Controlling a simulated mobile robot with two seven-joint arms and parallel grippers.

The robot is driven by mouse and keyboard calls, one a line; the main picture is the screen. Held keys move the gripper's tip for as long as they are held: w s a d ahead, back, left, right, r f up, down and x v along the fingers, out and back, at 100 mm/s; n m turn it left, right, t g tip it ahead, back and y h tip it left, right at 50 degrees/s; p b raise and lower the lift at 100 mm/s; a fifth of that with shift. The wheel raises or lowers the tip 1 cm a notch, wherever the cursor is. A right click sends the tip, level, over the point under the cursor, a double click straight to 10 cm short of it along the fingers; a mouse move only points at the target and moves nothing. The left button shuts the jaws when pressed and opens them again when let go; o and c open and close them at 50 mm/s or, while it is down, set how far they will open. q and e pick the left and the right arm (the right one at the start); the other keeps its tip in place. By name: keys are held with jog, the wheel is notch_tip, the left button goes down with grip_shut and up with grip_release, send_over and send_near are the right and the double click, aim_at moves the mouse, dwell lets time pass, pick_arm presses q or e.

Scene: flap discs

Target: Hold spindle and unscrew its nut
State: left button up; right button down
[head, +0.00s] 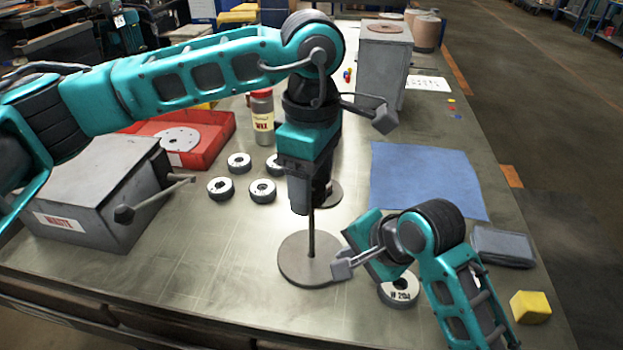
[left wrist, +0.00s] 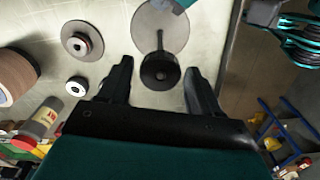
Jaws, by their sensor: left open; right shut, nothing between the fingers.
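The spindle is a thin dark rod (head: 312,240) standing upright on a round grey base plate (head: 296,268). Its upper end is hidden behind my left gripper in the head view. My left gripper (head: 302,198) points straight down over the rod. In the left wrist view its two dark fingers (left wrist: 152,88) are open, one on each side of the round black nut (left wrist: 160,72) at the rod's top, without visible contact. My right gripper (head: 355,240) is shut and empty, low beside the rod on the right; its fingertips are hard to make out.
Several flap discs (head: 220,189) lie left of the spindle. Another disc (head: 398,291) lies below the right arm. A grey box with a lever (head: 90,190), a red tray (head: 218,135) and a bottle (head: 262,112) stand left. A blue cloth (head: 425,178) and yellow block (head: 530,307) lie right.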

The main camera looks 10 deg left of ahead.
pick_arm(q)
jog(key=m, duration=0.6)
jog(key=shift+m, duration=0.4)
